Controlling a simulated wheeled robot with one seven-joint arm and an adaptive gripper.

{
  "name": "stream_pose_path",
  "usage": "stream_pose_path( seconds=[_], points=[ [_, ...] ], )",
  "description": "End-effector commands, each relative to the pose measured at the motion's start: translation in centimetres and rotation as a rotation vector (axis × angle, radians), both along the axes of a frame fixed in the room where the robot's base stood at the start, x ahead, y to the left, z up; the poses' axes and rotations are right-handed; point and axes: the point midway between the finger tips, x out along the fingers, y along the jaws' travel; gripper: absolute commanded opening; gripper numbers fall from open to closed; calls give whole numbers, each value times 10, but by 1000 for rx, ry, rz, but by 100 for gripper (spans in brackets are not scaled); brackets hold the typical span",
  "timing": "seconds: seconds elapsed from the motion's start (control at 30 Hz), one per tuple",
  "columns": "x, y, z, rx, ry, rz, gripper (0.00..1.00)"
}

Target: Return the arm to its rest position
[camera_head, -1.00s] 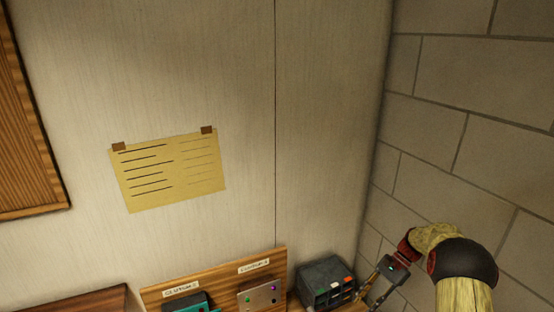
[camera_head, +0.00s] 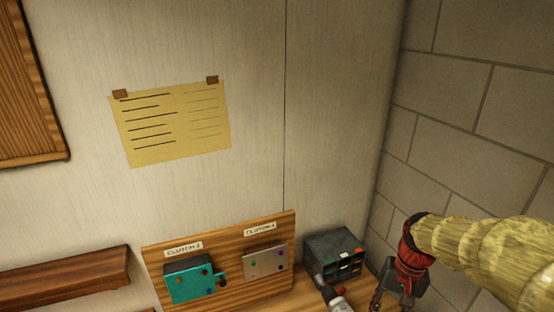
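My arm comes in from the right edge in a yellowish sleeve with a red wrist. My gripper (camera_head: 388,298) hangs at the bottom right, pointing down, to the right of the dark grey box. Its fingertips are cut off by the bottom edge of the picture, so I cannot tell how far apart they are or whether anything is between them.
A dark grey box (camera_head: 319,245) stands in the corner on a wooden bench. A dark and white object (camera_head: 332,294) lies before it. A wooden board (camera_head: 216,237) carries a teal unit (camera_head: 187,284) and a grey unit (camera_head: 265,262). A brick wall (camera_head: 455,150) rises at right.

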Motion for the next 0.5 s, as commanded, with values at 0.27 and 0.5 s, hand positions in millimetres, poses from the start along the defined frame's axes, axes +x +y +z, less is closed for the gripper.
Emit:
stream_pose_path(
  seconds=[0.27,0.5],
  points=[
    [-58,26,-9,-99,-169,147,30],
    [-105,47,-24,-159,-311,234,30]
  ],
)
